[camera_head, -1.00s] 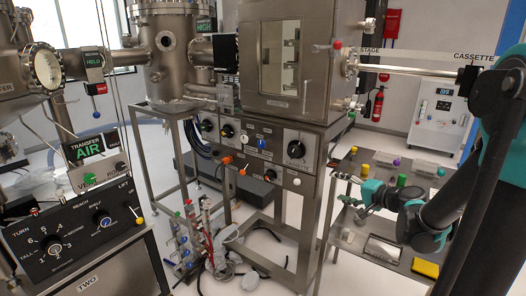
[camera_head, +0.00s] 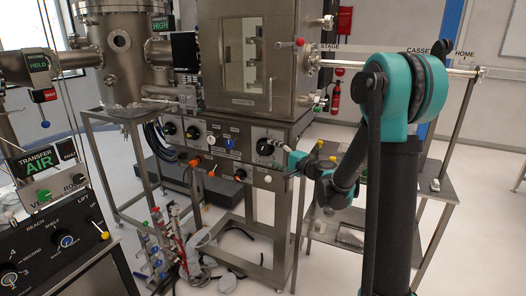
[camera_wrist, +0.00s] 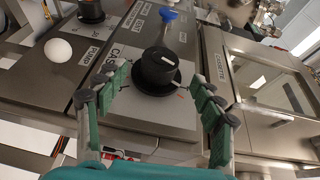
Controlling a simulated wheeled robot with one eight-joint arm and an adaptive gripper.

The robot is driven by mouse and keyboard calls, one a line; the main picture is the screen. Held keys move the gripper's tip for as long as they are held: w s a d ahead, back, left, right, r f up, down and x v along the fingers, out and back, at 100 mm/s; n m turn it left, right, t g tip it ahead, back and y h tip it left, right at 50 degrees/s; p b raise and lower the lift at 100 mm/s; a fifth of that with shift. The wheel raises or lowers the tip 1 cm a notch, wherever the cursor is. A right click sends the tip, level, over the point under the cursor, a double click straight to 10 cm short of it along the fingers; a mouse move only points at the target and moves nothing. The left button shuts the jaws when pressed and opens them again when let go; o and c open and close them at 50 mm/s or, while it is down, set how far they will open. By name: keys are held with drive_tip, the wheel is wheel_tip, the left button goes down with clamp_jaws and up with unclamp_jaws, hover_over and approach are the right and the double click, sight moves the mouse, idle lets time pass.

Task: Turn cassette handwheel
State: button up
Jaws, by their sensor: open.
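The cassette handwheel is a black round knob (camera_wrist: 160,68) with a white index line, on a grey panel plate lettered "CAS…" in the wrist view. In the head view the knob (camera_head: 265,147) is at the right end of the control panel under the chamber. My gripper (camera_wrist: 158,82) is open, with one green-padded finger on each side of the knob in the picture. I cannot tell whether either finger touches it. In the head view my gripper (camera_head: 283,157) is at the panel, just right of the knob, its fingers too small to make out.
A blue-topped knob (camera_wrist: 168,14) stands just beyond the handwheel, and a white ball knob (camera_wrist: 58,50) lies to the left. The chamber with its window (camera_head: 245,60) rises above the panel. A metal side table (camera_head: 420,185) stands right, behind my arm.

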sight(266, 149)
drive_tip(key=x, duration=0.6)
drive_tip(key=shift+w, duration=0.15)
drive_tip(key=c, duration=1.2)
drive_tip(key=shift+a+h, duration=0.1)
drive_tip(key=shift+h, duration=0.2)
drive_tip(key=shift+r+n+g+h, duration=0.1)
drive_tip(key=shift+n+g+h, duration=0.6)
drive_tip(key=shift+g+h, duration=0.6)
